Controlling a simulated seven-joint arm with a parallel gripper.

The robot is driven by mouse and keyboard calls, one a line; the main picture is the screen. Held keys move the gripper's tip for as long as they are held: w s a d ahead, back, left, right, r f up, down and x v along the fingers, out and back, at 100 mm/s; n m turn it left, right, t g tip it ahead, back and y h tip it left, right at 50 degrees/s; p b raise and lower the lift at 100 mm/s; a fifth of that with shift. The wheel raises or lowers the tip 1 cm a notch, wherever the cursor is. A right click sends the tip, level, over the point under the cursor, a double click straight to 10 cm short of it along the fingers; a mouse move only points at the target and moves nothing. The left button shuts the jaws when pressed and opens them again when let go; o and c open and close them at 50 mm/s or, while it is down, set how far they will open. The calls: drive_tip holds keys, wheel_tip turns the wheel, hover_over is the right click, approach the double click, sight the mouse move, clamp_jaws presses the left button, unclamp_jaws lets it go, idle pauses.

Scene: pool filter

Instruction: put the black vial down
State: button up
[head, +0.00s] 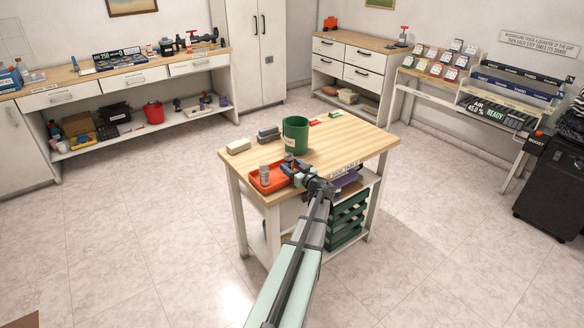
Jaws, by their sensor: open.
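My gripper (291,167) is at the front left of the wooden-topped table, over the right part of a red-orange tray (257,183). It is open. A small dark thing (289,158) shows right at the fingertips; it may be the black vial, but it is too small to be sure, and I cannot tell whether it touches the fingers. A pale grey vial (265,173) with a light cap stands upright in the left part of the tray. My gripper and wrist hide the tray's right end.
A green bin (295,134) stands behind the tray. Grey blocks (268,134) and a pale block (238,146) lie to its left. Small red and green items (335,114) lie at the back. The right part of the tabletop (350,138) is clear. Green trays (346,220) are stacked below.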

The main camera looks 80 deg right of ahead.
drive_tip(key=shift+r, duration=0.2)
drive_tip(key=v, duration=1.2)
